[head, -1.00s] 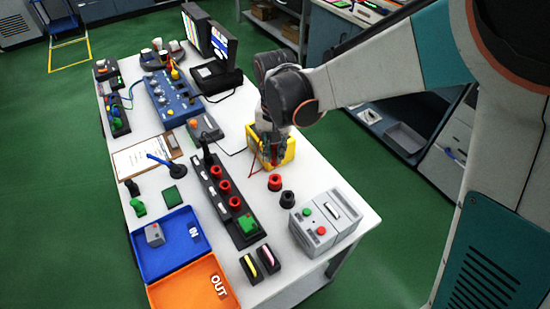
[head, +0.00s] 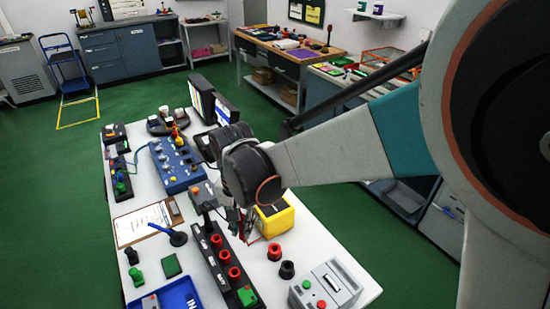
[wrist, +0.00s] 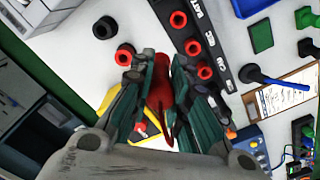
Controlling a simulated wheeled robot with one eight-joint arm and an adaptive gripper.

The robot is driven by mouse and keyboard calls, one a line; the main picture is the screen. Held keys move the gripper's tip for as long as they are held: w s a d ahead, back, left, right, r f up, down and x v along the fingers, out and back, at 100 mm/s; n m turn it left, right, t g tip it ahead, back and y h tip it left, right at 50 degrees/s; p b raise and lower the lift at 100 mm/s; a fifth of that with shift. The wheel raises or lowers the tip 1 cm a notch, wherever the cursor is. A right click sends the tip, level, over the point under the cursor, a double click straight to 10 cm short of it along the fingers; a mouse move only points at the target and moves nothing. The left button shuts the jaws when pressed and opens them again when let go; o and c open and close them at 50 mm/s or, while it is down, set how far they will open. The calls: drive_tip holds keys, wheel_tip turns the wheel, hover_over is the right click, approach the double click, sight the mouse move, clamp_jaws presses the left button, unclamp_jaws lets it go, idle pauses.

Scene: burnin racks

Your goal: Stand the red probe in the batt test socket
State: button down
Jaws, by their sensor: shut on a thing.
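My gripper (wrist: 160,88) is shut on the red probe (wrist: 158,92), which shows between its fingers in the wrist view. In the head view my arm hides most of the gripper and probe. The dark test strip (head: 222,262) carries three red sockets in a row, which appear empty. In the wrist view these are an upper socket (wrist: 178,20), a middle socket (wrist: 192,47) and a lower socket (wrist: 205,72). White lettering beside the upper one seems to read BATT. The gripper hangs beside the strip, between it and the yellow block (head: 274,220). The probe's height above the table is unclear.
A loose red socket (head: 275,252) and black socket (head: 287,270) stand right of the strip. A grey box (head: 325,288) is at the near right. A blue-handled tool (head: 170,235), clipboard (head: 145,223) and blue tray (head: 172,297) lie left. Bare white tabletop lies around the loose sockets.

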drive_tip(key=s+a+f+b, duration=0.3)
drive_tip(key=f, duration=0.6)
drive_tip(key=shift+s, duration=0.35)
drive_tip(key=shift+a+f+b, duration=0.1)
drive_tip(key=shift+f+b, duration=1.7)
drive_tip(key=shift+b, duration=0.05)
idle(1.3)
drive_tip(key=c, duration=1.4)
unclamp_jaws()
drive_tip(key=shift+c, duration=0.2)
drive_tip(key=shift+r, duration=0.1)
wheel_tip(320, 180, up, 7)
drive_tip(key=shift+s+r, duration=0.15)
drive_tip(key=shift+r, duration=0.05)
